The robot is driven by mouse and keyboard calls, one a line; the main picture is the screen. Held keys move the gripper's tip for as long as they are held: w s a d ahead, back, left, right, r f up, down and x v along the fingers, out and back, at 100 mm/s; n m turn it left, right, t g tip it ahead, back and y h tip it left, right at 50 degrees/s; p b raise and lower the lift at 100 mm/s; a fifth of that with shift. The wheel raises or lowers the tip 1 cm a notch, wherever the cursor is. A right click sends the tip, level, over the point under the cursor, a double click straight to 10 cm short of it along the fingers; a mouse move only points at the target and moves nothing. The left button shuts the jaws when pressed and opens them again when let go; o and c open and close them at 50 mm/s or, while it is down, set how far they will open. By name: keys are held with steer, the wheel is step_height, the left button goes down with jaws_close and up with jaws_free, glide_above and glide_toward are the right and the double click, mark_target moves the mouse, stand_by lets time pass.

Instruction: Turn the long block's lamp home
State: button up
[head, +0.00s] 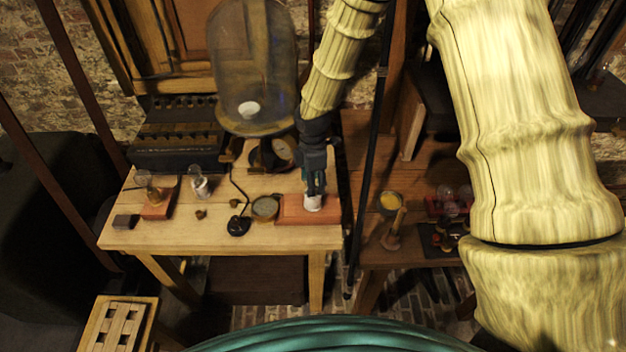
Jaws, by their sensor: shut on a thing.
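The long block (286,213) is a flat reddish block lying at the table's right front. Its lamp (313,203), a small whitish bulb, is at the block's right part. My gripper (314,190) points down over that end and is shut on the lamp. The fingers hide the lamp's upper part, and its base is too small to tell how it sits in the block.
A shorter reddish block (157,211) with a glass bulb stands at the table's left, beside another clear bulb (200,184). A round dish (265,207) is close left of the long block. A black corded object (238,227) lies near the front edge. A large glass jar (254,70) stands behind.

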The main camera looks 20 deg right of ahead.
stand_by(0.3)
steer(key=m, duration=0.5)
steer(key=shift+m, duration=0.3)
steer(key=o, duration=1.2)
steer(key=shift+r, duration=0.1)
